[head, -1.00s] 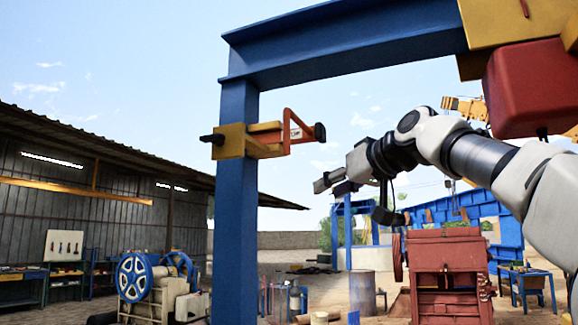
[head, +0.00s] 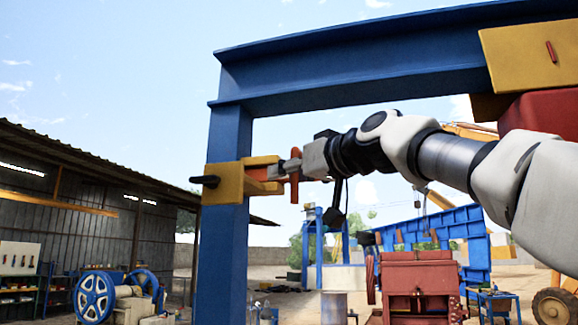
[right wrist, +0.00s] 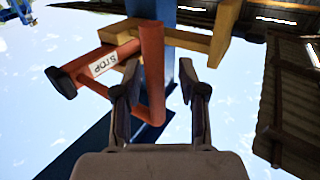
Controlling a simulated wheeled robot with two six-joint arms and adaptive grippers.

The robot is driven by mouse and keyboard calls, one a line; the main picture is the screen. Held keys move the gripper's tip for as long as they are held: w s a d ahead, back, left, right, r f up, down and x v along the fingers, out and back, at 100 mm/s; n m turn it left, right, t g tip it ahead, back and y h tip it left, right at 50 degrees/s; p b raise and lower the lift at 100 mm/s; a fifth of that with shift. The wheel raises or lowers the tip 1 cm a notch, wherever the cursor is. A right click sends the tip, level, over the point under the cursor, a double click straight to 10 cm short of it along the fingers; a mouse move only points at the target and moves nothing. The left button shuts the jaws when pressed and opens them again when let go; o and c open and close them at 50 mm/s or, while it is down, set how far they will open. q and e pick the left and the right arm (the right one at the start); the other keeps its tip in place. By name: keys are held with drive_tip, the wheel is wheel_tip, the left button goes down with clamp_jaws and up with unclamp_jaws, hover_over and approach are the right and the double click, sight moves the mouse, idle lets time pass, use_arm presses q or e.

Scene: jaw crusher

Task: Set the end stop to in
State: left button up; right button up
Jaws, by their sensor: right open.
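The end stop is an orange-red bracket (head: 294,190) in a yellow holder (head: 228,184) on the blue post (head: 226,238). The bracket (right wrist: 152,62) carries a white STOP label and a black knob in the right wrist view. My right gripper (head: 290,166) is at the bracket, coming from the right. In the right wrist view my right gripper (right wrist: 158,78) is open, and one bar of the bracket shows between its fingers. I cannot tell whether they touch it. The gripper hides much of the bracket in the head view. My left gripper is not in view.
A blue beam (head: 360,62) runs overhead from the post to the right. A yellow block (head: 530,58) and a red block (head: 550,115) hang at its right end. Below stand a red machine (head: 418,285) and a machine with blue wheels (head: 95,297). Open air surrounds the bracket's right side.

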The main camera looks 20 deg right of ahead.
drive_tip(key=shift+s+d+r, duration=0.25)
drive_tip(key=shift+s+d, duration=0.4)
drive_tip(key=shift+s, duration=0.15)
drive_tip(key=c, duration=0.7)
drive_tip(key=shift+s, duration=0.1)
clamp_jaws()
drive_tip(key=shift+w+a, duration=0.35)
drive_tip(key=shift+a, duration=0.05)
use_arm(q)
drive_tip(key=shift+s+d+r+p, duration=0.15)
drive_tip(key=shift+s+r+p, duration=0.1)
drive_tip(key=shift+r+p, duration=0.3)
use_arm(e)
drive_tip(key=w+a, duration=0.2)
drive_tip(key=a, duration=0.1)
drive_tip(key=o, duration=0.6)
unclamp_jaws()
drive_tip(key=shift+d, duration=0.1)
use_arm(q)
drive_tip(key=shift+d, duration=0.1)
use_arm(e)
drive_tip(key=shift+o, duration=0.5)
drive_tip(key=shift+w+d+f, duration=0.1)
drive_tip(key=shift+w+d, duration=0.05)
drive_tip(key=shift+d, duration=0.05)
